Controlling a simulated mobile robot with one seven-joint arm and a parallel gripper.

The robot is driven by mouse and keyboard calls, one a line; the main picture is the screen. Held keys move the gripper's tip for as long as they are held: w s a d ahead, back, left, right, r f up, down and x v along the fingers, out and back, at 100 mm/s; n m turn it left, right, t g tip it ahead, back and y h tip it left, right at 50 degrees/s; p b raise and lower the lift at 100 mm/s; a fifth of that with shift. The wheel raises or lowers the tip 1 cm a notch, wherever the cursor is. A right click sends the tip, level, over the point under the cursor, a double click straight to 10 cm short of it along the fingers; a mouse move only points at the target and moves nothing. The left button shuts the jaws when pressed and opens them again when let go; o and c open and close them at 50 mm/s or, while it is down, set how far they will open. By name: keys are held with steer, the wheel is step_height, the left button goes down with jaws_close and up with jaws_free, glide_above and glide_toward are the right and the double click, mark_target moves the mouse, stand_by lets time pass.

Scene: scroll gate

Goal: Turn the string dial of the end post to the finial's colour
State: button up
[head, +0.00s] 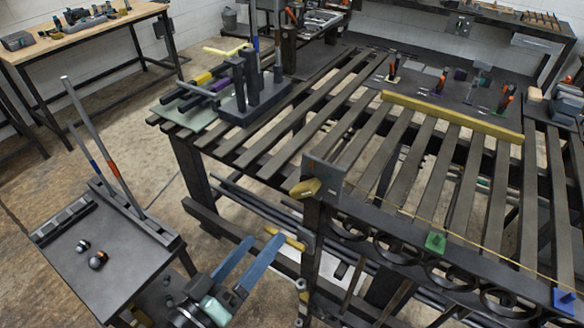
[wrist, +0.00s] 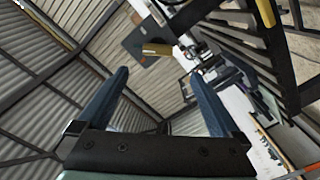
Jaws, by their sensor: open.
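A dark plate (head: 326,178) sits at the top of the near post (head: 312,235) at the gate's left end. A yellow-tan knob (head: 305,188), which looks like the dial, juts from its left side. A thin yellowish string (head: 475,240) runs from near the plate toward the lower right. In the wrist view a yellow-tan piece (wrist: 157,49) shows beside a dark plate, beyond the fingertips. I cannot tell which part is the finial. My gripper (head: 263,241) is open and empty, its blue fingers low and left of the post, apart from the knob. It also shows in the wrist view (wrist: 158,74).
A green block (head: 435,243) and a blue block (head: 564,300) sit along the string. A yellow bar (head: 450,116) lies across the slatted bench. A dark side table (head: 105,255) with rods stands at left. A shorter yellow piece (head: 288,238) is beside the post, near my fingertips.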

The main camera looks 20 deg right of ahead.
mark_target(300, 195)
steer(key=p+x, duration=0.1)
steer(key=x, duration=0.3)
steer(key=p+x, duration=0.2)
steer(key=x, duration=0.1)
steer(key=p+x, duration=0.1)
steer(key=x, duration=0.3)
steer(key=shift+w+d+r, duration=0.2)
steer(key=shift+d+r, duration=0.05)
steer(key=shift+d, duration=0.05)
steer(key=shift+w+d+f, duration=0.1)
steer(key=shift+w+d, duration=0.2)
steer(key=shift+d, duration=0.1)
steer(key=c, duration=1.2)
steer(key=shift+c, duration=0.2)
